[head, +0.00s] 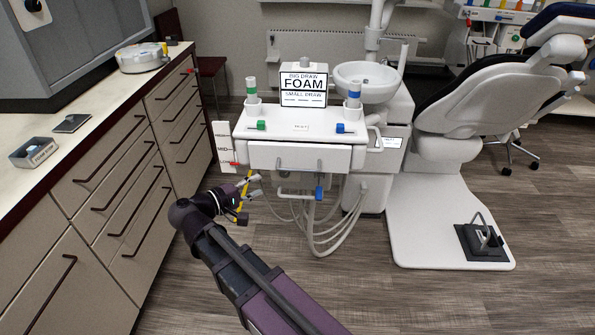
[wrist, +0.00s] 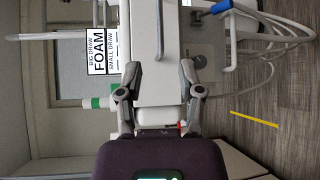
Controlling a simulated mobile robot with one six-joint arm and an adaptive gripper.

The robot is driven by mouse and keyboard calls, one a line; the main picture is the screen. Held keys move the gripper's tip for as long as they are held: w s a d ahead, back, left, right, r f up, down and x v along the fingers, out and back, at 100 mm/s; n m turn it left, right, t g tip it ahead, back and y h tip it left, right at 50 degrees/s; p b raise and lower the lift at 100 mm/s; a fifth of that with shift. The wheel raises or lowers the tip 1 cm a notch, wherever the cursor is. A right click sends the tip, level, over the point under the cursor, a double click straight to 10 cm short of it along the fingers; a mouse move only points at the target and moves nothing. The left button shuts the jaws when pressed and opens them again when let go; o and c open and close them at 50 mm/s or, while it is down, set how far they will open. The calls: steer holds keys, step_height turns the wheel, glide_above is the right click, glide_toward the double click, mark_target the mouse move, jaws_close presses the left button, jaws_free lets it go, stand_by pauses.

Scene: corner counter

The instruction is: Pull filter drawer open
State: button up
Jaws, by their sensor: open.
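The dental unit's white drawer front (head: 262,156) is under the tray top and looks shut, with a grey bar handle (head: 299,163). No filter label is legible, so I cannot confirm it is the filter drawer. My gripper (head: 257,185) is open and empty, below and left of that handle in the head view. In the wrist view, which is turned sideways, my gripper (wrist: 158,68) has its two fingers spread. A pale bar (wrist: 159,30), seemingly the handle, lies ahead in line with the gap, apart from the fingers as far as I can tell.
A FOAM sign (head: 303,86) stands on the tray top between two capped tubes. A lower bar with a blue clip (head: 319,193) and hanging hoses (head: 325,235) are below the drawer. A cabinet (head: 120,190) is on the left.

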mark_target(295, 170)
steer(key=shift+b+x, duration=0.9)
steer(key=shift+x, duration=5.95)
jaws_close()
